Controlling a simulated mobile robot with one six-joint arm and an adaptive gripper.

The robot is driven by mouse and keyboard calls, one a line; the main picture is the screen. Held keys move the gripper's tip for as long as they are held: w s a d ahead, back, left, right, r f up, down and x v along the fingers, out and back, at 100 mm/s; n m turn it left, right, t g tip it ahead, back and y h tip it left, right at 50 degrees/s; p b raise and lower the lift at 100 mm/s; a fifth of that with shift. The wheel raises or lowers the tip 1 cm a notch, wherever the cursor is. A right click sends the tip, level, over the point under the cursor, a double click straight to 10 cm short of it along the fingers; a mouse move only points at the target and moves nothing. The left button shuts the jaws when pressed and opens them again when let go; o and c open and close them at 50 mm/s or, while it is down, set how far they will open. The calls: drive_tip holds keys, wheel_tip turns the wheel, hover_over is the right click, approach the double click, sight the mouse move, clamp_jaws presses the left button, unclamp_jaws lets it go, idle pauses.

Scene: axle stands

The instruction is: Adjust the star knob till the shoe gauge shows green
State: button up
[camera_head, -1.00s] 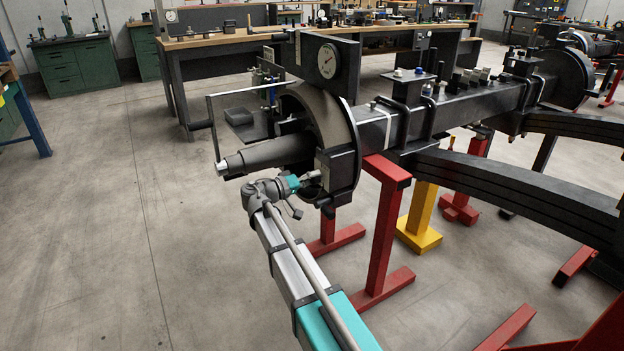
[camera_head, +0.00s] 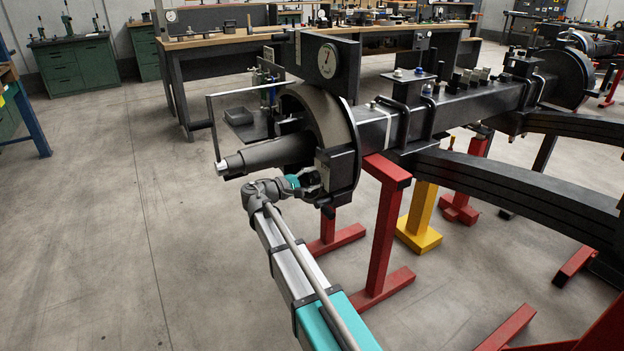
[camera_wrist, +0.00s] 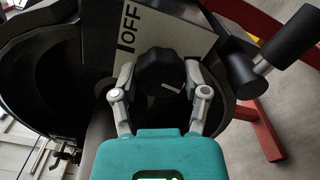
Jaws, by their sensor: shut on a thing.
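The black star knob (camera_wrist: 160,72) sits between the two grey fingers of my gripper (camera_wrist: 161,82) in the wrist view, with a short pale mark on its face. The fingers are shut on it from both sides. In the head view my gripper (camera_head: 310,182) is at the front lower side of the brake assembly, and the knob is mostly hidden there. The round white shoe gauge (camera_head: 328,61) is on the dark plate above the curved brake shoe (camera_head: 320,112). Its needle points roughly upward; its colour zones are too small to tell.
A dark cylindrical handle (camera_wrist: 287,38) sticks out at the right in the wrist view. A red stand (camera_head: 382,235) carries the axle (camera_head: 450,108). The floor at left is clear.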

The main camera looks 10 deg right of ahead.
drive_tip(key=n, duration=0.6)
drive_tip(key=shift+w, duration=0.1)
drive_tip(key=shift+n, duration=0.3)
drive_tip(key=o, duration=1.1)
drive_tip(key=shift+o, duration=0.2)
drive_tip(key=shift+a, duration=0.1)
drive_tip(key=v, duration=1.1)
drive_tip(key=shift+s+a, duration=0.2)
drive_tip(key=shift+a, duration=0.15)
drive_tip(key=shift+s+f, duration=0.1)
